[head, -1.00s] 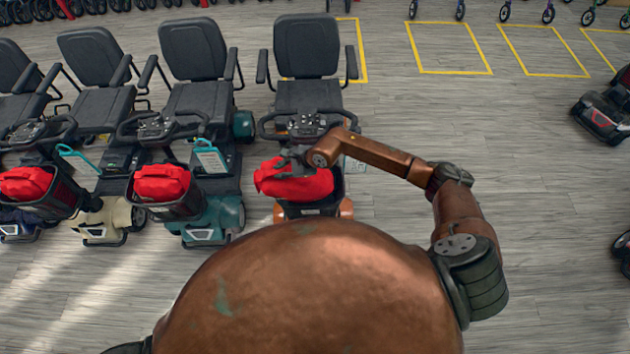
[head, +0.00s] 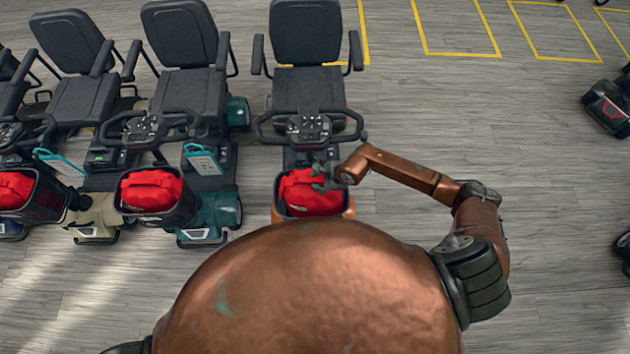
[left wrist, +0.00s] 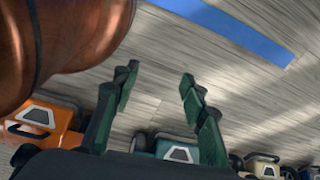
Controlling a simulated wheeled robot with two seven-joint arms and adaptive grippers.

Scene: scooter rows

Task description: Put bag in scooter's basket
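The red bag (head: 306,194) sits down inside the dark front basket (head: 281,208) of the nearest scooter (head: 308,127), with the basket rim around it. My right gripper (head: 318,179) is at the bag's upper right side, by the basket's edge. Its fingers look spread apart, small in the head view; whether they still touch the bag is unclear. My left gripper (left wrist: 157,78) shows in the left wrist view, open and empty, above the floor. It is not seen in the head view.
Scooters with red bags in their baskets stand to the left: a teal one (head: 213,211) and a cream one (head: 97,216). Yellow-marked bays (head: 457,53) lie at the upper right. The grey floor on the right (head: 560,200) is largely clear.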

